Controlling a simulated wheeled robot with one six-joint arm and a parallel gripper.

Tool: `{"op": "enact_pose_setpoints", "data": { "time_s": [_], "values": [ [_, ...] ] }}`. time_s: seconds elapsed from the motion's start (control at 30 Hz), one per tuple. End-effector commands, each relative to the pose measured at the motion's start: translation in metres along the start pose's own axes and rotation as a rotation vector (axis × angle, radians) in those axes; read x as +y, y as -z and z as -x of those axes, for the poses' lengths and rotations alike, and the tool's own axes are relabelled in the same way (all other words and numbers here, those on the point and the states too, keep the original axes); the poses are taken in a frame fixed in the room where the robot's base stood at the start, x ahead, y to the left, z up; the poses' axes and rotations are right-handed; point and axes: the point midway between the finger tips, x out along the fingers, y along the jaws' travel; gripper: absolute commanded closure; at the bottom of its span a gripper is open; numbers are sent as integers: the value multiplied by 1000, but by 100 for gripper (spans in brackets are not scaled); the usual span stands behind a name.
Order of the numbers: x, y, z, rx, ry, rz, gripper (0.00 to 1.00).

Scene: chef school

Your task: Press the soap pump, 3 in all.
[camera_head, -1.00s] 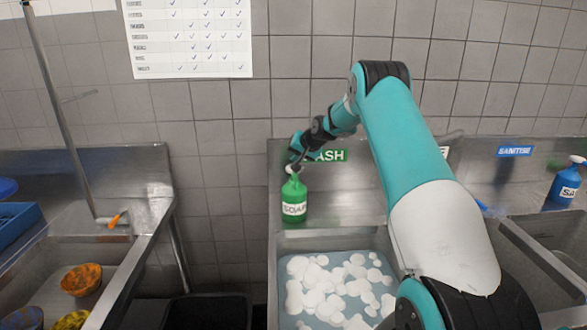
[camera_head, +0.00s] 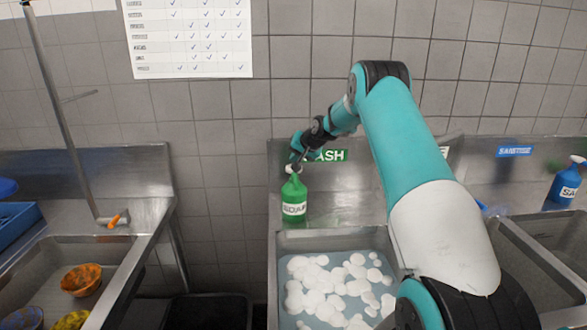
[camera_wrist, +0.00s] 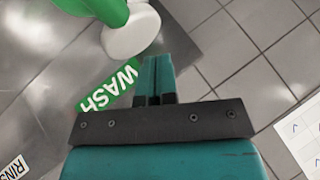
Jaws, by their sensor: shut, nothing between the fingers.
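The green soap bottle (camera_head: 294,201) with a white SOAP label stands upright on the steel ledge behind the sink, below the WASH sign. Its white pump head (camera_head: 290,169) shows just under my gripper (camera_head: 294,158). In the wrist view the round white pump head (camera_wrist: 131,32) and part of the green bottle (camera_wrist: 98,9) are at the upper left. My shut, empty gripper (camera_wrist: 155,63) ends close beside the pump head's edge. I cannot tell whether the fingertips touch it.
The sink basin with foamy water (camera_head: 335,290) lies in front of the bottle. A blue sanitiser bottle (camera_head: 567,184) stands at the far right. The left counter holds an orange bowl (camera_head: 81,279) and a blue crate (camera_head: 15,228). The tiled wall is close behind.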

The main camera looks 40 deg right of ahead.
Motion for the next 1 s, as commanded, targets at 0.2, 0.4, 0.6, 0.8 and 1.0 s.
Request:
{"op": "enact_pose_setpoints", "data": {
  "time_s": [0.2, 0.4, 0.6, 0.8, 1.0],
  "values": [
    [5, -5, -5, 0, 0, 0, 100],
    [5, -5, -5, 0, 0, 0, 100],
    [5, -5, -5, 0, 0, 0, 100],
    [6, -6, -6, 0, 0, 0, 100],
    [7, -7, -8, 0, 0, 0, 100]
  ]
}}
